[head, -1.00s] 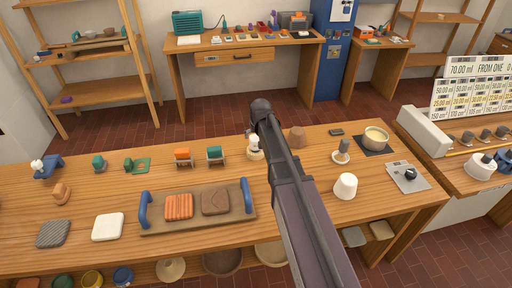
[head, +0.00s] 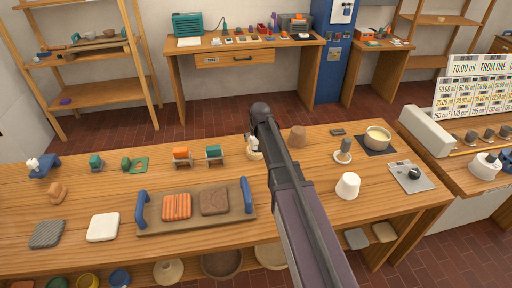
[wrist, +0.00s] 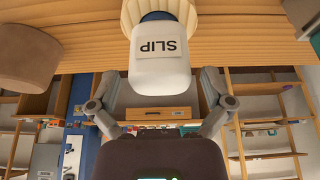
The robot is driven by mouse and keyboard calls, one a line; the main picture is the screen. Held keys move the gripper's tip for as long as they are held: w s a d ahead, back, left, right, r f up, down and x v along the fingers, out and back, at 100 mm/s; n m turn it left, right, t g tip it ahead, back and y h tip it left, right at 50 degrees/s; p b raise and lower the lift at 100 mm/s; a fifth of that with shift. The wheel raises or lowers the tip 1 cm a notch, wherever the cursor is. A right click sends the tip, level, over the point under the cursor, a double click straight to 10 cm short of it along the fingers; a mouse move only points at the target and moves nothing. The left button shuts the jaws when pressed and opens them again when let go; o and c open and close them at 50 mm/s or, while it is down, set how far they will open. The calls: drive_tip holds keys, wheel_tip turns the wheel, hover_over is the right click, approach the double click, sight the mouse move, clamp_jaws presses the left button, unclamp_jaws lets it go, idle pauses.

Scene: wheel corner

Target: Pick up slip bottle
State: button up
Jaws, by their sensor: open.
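The slip bottle (wrist: 160,55) is white with a dark-lettered "SLIP" label, and the wrist view shows it upside down. A blue band and a cream ribbed part adjoin its label end. My gripper (wrist: 158,78) is open, with one finger on each side of the bottle's white body; gaps show at both sides. In the head view the cream bottle (head: 253,150) stands on the wooden bench, partly hidden by my arm. My gripper's fingers are hidden behind my arm there.
A brown cup (head: 298,136) stands close right of the bottle. Orange and green stamps (head: 214,152) stand to its left. A tray (head: 238,222) with blue handles lies in front. A white cup (head: 348,185) and a bowl (head: 377,137) are further right on the bench (head: 300,240).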

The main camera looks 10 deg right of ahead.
drive_tip(key=shift+b+x, duration=0.6)
drive_tip(key=shift+x, duration=0.3)
drive_tip(key=c, duration=1.2)
drive_tip(key=shift+r, duration=0.2)
drive_tip(key=shift+c, duration=0.2)
wheel_tip(320, 180, up, 3)
drive_tip(key=p, duration=0.4)
drive_tip(key=shift+r, duration=0.25)
drive_tip(key=s+d+r+p, duration=0.1)
drive_tip(key=s+d, duration=0.1)
drive_tip(key=s, duration=1.3)
drive_tip(key=shift+s+d, duration=0.35)
drive_tip(key=shift+s, duration=0.05)
